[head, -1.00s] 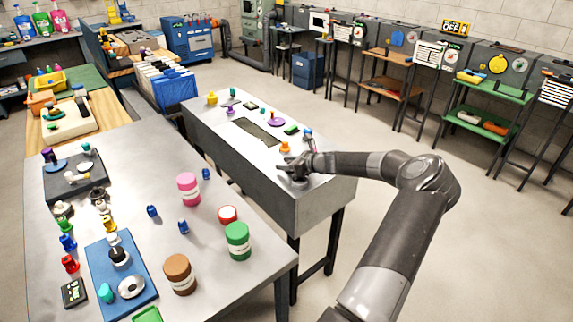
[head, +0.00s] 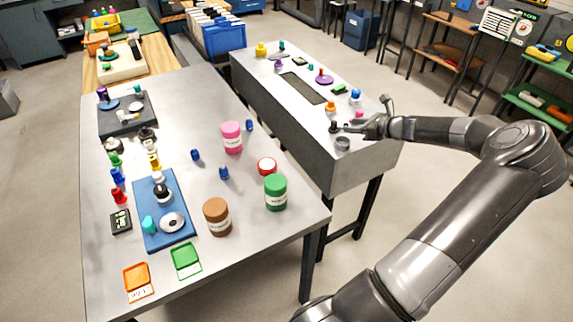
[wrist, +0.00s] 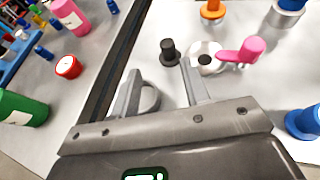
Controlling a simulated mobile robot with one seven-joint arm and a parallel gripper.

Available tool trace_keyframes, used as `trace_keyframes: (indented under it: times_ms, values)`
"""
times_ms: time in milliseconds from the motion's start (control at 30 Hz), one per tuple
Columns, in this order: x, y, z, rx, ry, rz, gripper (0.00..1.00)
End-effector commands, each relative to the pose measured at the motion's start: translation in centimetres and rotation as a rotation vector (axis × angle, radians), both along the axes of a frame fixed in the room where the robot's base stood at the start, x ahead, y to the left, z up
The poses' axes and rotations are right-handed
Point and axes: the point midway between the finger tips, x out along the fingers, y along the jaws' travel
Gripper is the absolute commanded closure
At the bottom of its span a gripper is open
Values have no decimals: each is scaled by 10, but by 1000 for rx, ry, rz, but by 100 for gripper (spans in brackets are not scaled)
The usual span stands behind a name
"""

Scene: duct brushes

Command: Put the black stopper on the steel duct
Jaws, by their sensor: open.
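The black stopper (wrist: 169,52) stands upright on the grey bench, just beyond my fingertips in the wrist view. A silver piece with a dark round bore (wrist: 207,57) stands right of it, and a plain grey open ring (wrist: 150,97) is partly behind my left finger. The ring also shows in the head view (head: 343,143). Either could be the steel duct; I cannot tell which. My gripper (wrist: 160,70) is open and empty above the near end of the bench, and it also shows in the head view (head: 352,127).
A pink piece (wrist: 240,52) overlaps the silver one in the wrist view. An orange piece (head: 330,106) and a blue-topped piece (head: 355,94) stand farther along the bench. The steel table (head: 240,252) at left holds jars and small parts. A gap separates table and bench.

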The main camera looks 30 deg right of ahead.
Motion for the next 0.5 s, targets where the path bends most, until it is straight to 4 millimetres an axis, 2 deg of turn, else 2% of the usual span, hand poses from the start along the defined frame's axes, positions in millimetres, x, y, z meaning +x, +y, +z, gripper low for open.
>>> trace_keyframes:
  times_ms: [167, 233, 367, 500]
  values:
    - [24, 71, 13, -191, 63, 208, 58]
    - [29, 106, 18, -293, 92, 318, 58]
    - [31, 165, 30, -480, 133, 516, 58]
    - [24, 222, 47, -675, 157, 721, 58]
